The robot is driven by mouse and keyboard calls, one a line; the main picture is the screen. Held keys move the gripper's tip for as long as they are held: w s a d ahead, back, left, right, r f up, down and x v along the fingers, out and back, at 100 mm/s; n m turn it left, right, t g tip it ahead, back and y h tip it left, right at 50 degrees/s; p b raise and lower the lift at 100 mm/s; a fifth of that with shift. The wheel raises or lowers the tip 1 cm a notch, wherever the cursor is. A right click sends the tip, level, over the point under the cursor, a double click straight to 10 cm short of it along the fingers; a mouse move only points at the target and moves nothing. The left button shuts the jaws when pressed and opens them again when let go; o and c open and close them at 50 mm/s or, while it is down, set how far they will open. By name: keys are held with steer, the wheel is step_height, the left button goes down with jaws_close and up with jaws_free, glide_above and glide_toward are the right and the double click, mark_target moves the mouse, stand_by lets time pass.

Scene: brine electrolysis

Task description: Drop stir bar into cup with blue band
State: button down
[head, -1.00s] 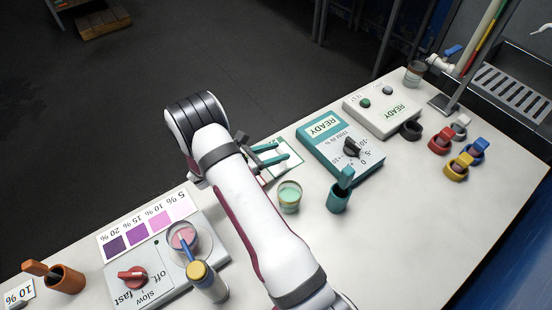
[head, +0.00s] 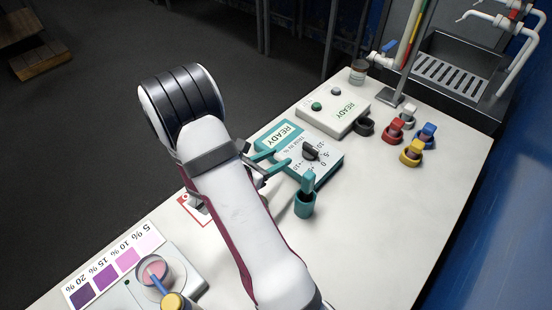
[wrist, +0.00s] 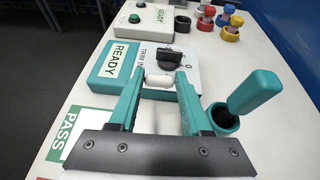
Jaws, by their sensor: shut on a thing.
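The stir bar (wrist: 159,82) is a small white cylinder held between the tips of my gripper's teal fingers in the wrist view. My gripper (wrist: 157,80) is shut on it, with the teal trim box (wrist: 120,68) beyond the tips. In the head view my gripper (head: 276,161) is beside that box, and the bar cannot be made out there. A cup with pink contents (head: 155,272) stands at the lower left, and another cup (head: 358,72) stands at the far end near the tap.
A teal holder with a handled tool (head: 305,202) stands close to the right of my gripper. A white READY box (head: 333,112) and red, blue, yellow and other coloured pieces lie further back. A PASS card (wrist: 75,132) is at the left.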

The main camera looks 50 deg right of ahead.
steer(key=w+a+r, duration=0.4)
steer(key=w+a, duration=0.2)
steer(key=a, duration=0.2)
step_height(320, 180, up, 3)
glide_above(146, 266)
steer(key=s, duration=0.3)
steer(key=f, duration=0.4)
steer(key=shift+w+d+f, duration=0.1)
steer(key=shift+d+f, duration=0.15)
steer(key=shift+f, duration=0.8)
steer(key=shift+c, duration=1.4)
jaws_free()
